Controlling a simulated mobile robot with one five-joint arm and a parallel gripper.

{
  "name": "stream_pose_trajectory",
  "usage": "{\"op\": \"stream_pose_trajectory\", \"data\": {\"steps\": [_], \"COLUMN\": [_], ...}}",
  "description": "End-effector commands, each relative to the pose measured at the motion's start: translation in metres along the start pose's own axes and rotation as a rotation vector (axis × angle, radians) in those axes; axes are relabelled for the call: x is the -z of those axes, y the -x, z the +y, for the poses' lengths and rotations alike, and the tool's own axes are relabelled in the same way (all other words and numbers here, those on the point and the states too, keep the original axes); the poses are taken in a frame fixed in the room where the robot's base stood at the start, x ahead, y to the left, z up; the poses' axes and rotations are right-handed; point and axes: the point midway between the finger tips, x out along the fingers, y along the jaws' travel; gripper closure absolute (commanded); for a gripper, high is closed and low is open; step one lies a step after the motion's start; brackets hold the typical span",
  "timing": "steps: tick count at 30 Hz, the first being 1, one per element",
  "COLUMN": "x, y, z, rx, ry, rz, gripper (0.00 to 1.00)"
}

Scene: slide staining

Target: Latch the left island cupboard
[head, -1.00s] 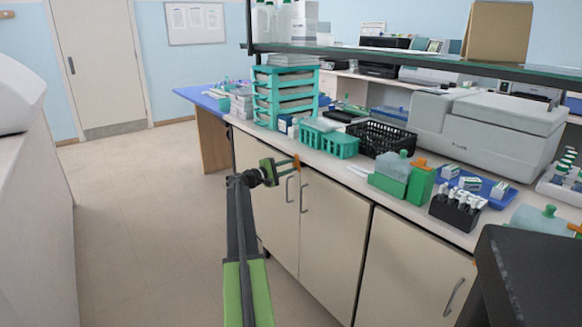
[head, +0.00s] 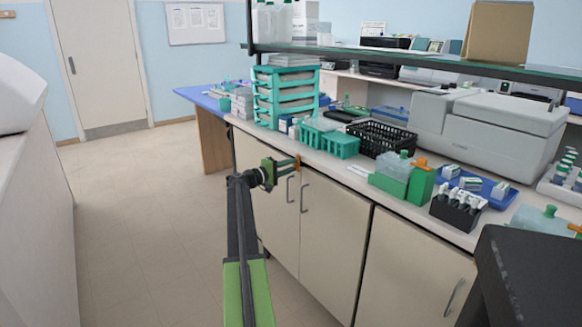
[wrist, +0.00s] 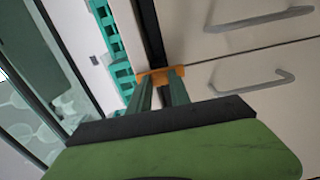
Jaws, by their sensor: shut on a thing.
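The left island cupboard has two pale doors, the left door (head: 262,200) and the right door (head: 332,235), each with a grey bar handle. Both doors look closed. A small orange latch piece (head: 298,163) is at the top of the doors, just under the worktop. My gripper (head: 294,163) is at that height, its fingers shut on the orange latch piece. In the wrist view the orange latch piece (wrist: 160,75) lies across both fingertips (wrist: 159,82), and the two handles (wrist: 250,82) show to the right. The fingers and my gripper's body hide part of the door tops.
The worktop above carries teal drawers (head: 286,97), teal baskets (head: 328,139), a black basket (head: 380,138) and a green bottle rack. Another cupboard door (head: 415,265) is to the right. The floor (head: 150,220) on the left is clear.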

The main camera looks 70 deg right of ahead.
Motion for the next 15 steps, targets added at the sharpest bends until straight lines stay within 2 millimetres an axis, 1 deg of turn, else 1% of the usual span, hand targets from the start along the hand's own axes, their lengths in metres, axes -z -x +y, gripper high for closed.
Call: {"op": "stream_pose_trajectory", "data": {"steps": [1, 5, 6, 10, 15], "x": [-0.0045, -0.0046, -0.0048, -0.0036, -0.0025], "y": [-0.0013, -0.0015, -0.0015, -0.0012, -0.0010], "z": [-0.0017, -0.0017, -0.0017, -0.0012, -0.0006], "rx": [0.005, 0.005, 0.005, 0.003, 0.002], "ry": [-0.003, -0.003, -0.003, -0.001, 0.000], "rz": [-0.011, -0.012, -0.012, -0.009, -0.007], "gripper": [1.00, 1.00, 0.71, 0.55, 0.55]}}
